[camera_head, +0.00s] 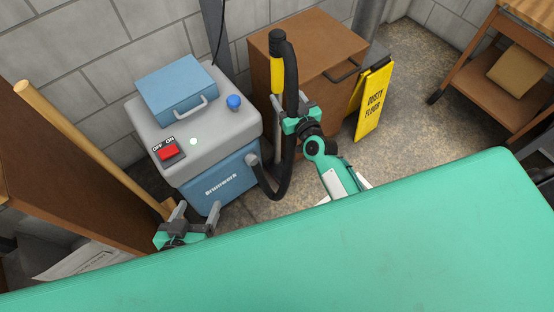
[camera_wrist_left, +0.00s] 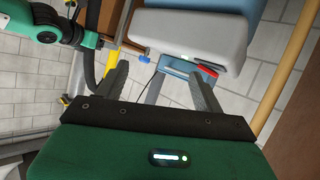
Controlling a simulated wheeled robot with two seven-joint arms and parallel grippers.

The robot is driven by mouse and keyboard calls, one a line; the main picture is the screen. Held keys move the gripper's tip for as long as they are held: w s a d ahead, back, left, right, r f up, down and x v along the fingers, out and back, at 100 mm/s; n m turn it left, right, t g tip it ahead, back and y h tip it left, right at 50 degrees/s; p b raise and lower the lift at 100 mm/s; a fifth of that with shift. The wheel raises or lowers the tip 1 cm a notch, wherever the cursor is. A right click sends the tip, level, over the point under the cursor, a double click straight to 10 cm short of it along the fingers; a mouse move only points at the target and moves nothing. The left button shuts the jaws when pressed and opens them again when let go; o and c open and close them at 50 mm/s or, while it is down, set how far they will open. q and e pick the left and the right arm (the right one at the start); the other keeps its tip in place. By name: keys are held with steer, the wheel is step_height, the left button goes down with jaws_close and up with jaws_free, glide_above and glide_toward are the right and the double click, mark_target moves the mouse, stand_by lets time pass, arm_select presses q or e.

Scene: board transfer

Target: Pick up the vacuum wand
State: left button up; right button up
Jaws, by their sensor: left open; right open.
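The vacuum wand (camera_head: 278,75) stands upright in the head view, with a black top and a yellow section. Its black hose (camera_head: 291,95) runs down beside it and loops to the front of the blue and grey vacuum unit (camera_head: 190,125). My right gripper (camera_head: 291,98) is open at the wand's lower part, one finger on each side of the wand and hose. Whether a finger touches them I cannot tell. My left gripper (camera_head: 199,206) is open and empty, low in front of the vacuum unit. Its fingers also show in the left wrist view (camera_wrist_left: 158,78), pointing towards the unit.
A blue case (camera_head: 170,88), a red switch (camera_head: 169,153) and a blue knob (camera_head: 234,102) are on the unit's top. A brown cabinet (camera_head: 310,45) and a yellow floor sign (camera_head: 372,103) stand behind my right gripper. A wooden pole (camera_head: 80,140) leans at left.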

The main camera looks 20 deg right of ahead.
mark_target(280, 91)
steer(key=w, duration=0.2)
steer(key=w+a, duration=0.1)
steer(key=w, duration=0.1)
steer(key=w+b, duration=0.1)
steer(key=w, duration=0.1)
steer(key=shift+a+r, duration=0.1)
steer(key=shift+a, duration=0.25)
steer(key=shift+w, duration=0.45)
steer(key=c, duration=0.9)
arm_select(q)
steer(key=shift+s+d+r+t+h, duration=0.1)
steer(key=shift+d+r+t+h, duration=0.2)
steer(key=shift+d+t+h, duration=0.35)
arm_select(e)
steer(key=shift+r, duration=0.1)
steer(key=shift+c, duration=0.8)
steer(key=shift+r, duration=0.15)
